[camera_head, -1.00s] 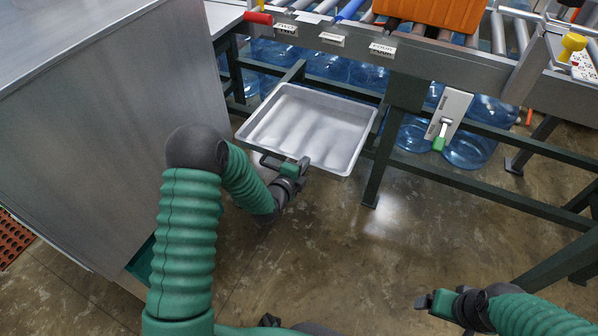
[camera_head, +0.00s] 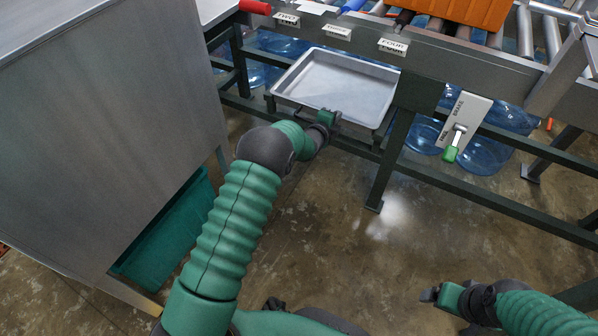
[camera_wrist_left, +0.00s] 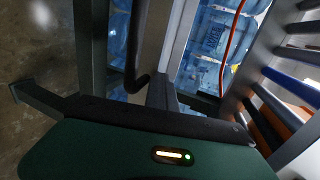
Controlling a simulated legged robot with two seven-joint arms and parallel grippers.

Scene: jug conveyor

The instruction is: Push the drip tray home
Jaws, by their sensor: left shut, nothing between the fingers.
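The drip tray (camera_head: 345,75) is a shallow grey metal pan, empty, in the head view. Its far part lies beneath the conveyor's front beam, and its near rim is close to the frame's lower rail. My left gripper (camera_head: 327,117) is shut and empty at the tray's near side, around the middle of the front edge. It appears to touch the front edge, but the contact is partly hidden. The left wrist view is dark and close, and contact is unclear there too. My right gripper (camera_head: 432,296) is low at the right, away from the tray; its fingers are too small to read.
The conveyor's front beam (camera_head: 465,67) has labels and an orange crate (camera_head: 465,10) above it. A green-handled brake lever (camera_head: 453,148) hangs right of the tray. A dark frame leg (camera_head: 385,165) stands nearby. A grey cabinet (camera_head: 110,130) fills the left. Blue jugs (camera_head: 490,150) lie beneath.

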